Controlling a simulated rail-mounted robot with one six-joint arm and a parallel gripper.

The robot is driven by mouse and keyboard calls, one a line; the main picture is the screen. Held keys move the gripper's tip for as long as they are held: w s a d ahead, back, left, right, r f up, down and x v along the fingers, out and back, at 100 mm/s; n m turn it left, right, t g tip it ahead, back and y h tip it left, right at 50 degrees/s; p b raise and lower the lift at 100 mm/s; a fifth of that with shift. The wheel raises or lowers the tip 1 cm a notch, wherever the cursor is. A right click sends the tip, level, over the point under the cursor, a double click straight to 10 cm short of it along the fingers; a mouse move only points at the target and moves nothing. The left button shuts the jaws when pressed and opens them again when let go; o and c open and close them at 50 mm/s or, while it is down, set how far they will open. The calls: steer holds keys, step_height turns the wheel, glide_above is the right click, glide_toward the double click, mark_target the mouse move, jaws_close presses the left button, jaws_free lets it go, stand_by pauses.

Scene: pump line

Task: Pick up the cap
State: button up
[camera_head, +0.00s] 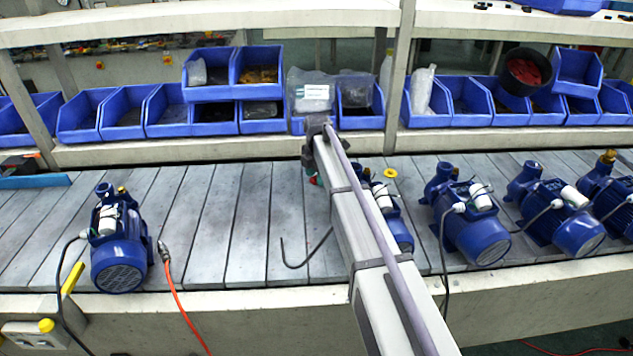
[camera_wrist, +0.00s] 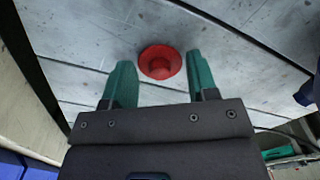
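A small round red cap (camera_wrist: 160,62) with a raised centre lies on the grey slatted conveyor in the wrist view. My gripper (camera_wrist: 158,70) has its two green fingers spread apart. The cap is just beyond and between the fingertips, with clear space on both sides, and nothing is held. In the head view my gripper (camera_head: 312,174) points down over the conveyor, largely hidden behind my arm. A bit of the red cap (camera_head: 314,181) shows beside the fingertips there. The gap in height between fingertips and cap cannot be told.
A blue pump (camera_head: 396,222) stands close to the right, partly behind my arm. More blue pumps (camera_head: 472,222) stand further right, and one (camera_head: 120,245) at left. A yellow round part (camera_head: 390,173) is near the close pump. Blue bins (camera_head: 208,118) line the back shelf.

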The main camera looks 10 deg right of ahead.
steer(key=c, duration=0.8)
